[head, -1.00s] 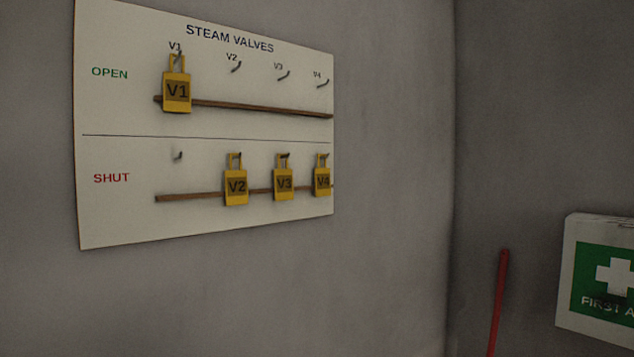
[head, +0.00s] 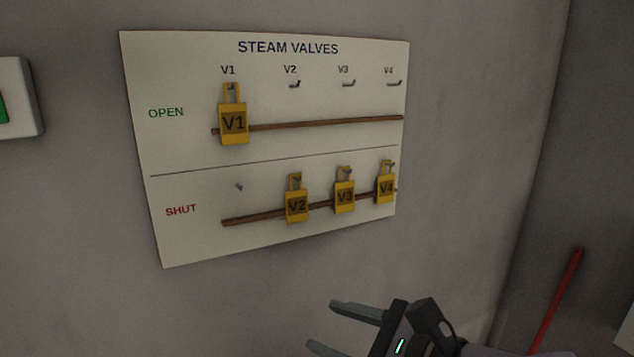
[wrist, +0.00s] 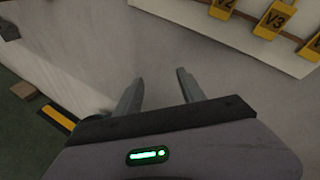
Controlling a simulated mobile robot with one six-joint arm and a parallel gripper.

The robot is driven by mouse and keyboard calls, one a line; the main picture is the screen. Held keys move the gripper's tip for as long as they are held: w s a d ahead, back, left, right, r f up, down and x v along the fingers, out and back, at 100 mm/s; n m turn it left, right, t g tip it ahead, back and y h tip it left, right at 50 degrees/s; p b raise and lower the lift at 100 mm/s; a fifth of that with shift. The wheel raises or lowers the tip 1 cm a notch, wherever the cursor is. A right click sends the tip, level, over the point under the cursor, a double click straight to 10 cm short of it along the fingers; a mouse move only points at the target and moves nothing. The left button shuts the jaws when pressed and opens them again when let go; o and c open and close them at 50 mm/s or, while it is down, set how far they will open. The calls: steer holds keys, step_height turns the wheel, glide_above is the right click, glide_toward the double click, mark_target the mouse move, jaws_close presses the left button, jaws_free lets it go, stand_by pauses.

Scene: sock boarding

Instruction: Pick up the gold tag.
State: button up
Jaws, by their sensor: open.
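Several gold tags hang on a white steam valves board. Tag V1 (head: 233,123) hangs on a hook in the OPEN row. Tags V2 (head: 297,205), V3 (head: 344,196) and V4 (head: 386,188) hang on hooks in the SHUT row. The tags look alike in colour, so I cannot tell which one is meant. My gripper (head: 333,328) is open and empty, below the board at the bottom of the head view. In the wrist view my gripper (wrist: 160,78) points at bare wall, with parts of the tags at the top right.
The board (head: 190,235) has a wooden rail (head: 330,123) along the OPEN row and another along the SHUT row. The V2, V3 and V4 hooks above are empty. A red pole (head: 560,300) stands at the right. A white box (head: 25,95) is on the left wall.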

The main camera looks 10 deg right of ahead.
steer(key=w+d+r+m+t+h+p, duration=0.1)
steer(key=w+d+r+m+t+p, duration=0.3)
steer(key=r, duration=0.5)
steer(key=m+t+h+p, duration=0.2)
steer(key=m+p, duration=0.3)
steer(key=p, duration=0.5)
glide_toward(349, 179)
steer(key=x, duration=0.3)
steer(key=p+x, duration=0.1)
steer(key=x, duration=0.1)
steer(key=p+x, duration=0.1)
steer(key=x, duration=0.2)
steer(key=shift+w+a+r, duration=0.25)
steer(key=shift+a, duration=0.2)
steer(key=shift+s, duration=0.2)
steer(key=shift+a+r, duration=0.1)
steer(key=shift+c, duration=0.7)
jaws_close()
